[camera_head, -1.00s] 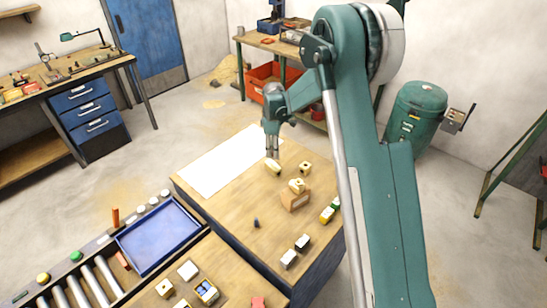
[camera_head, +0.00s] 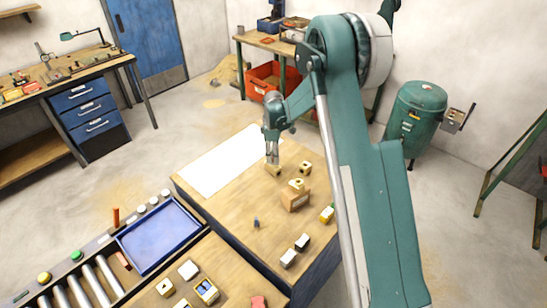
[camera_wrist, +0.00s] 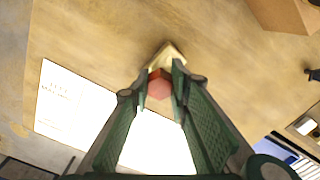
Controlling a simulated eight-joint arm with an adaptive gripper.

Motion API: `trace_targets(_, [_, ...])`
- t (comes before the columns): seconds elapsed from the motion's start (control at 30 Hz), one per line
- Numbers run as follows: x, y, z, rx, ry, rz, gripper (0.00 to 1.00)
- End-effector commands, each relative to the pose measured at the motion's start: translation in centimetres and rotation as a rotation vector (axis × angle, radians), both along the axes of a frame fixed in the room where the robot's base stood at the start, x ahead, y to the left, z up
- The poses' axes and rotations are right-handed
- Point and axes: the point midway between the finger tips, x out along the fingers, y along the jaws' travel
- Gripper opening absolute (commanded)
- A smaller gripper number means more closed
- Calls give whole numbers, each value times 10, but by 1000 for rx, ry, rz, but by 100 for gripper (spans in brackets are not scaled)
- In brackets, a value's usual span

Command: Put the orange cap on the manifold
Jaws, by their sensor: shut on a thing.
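My gripper (camera_wrist: 160,88) points down and is shut on the orange cap (camera_wrist: 159,86), a small faceted orange-red piece between the fingertips. Directly beyond the cap in the wrist view is a pale brass block (camera_wrist: 168,54) on the wooden bench. The cap overlaps it in the picture; whether they touch I cannot tell. In the head view my gripper (camera_head: 272,153) is over this brass block (camera_head: 273,170), near the white sheet's right edge. The cap cannot be made out there. Several similar brass pieces are on the bench, and I cannot tell for sure which is the manifold.
A brown block (camera_head: 295,201) with a brass piece (camera_head: 296,184) on top stands right of the gripper, with another brass block (camera_head: 305,167) behind. The white sheet (camera_head: 215,170) lies flat and clear at left. A blue tray (camera_head: 160,238) is at front left.

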Motion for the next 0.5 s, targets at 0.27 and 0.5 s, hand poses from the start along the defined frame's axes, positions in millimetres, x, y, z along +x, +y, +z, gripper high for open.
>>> trace_targets(0.27, [0,0,-2,0,0,0,34])
trace_targets(0.5, [0,0,-2,0,0,0,34])
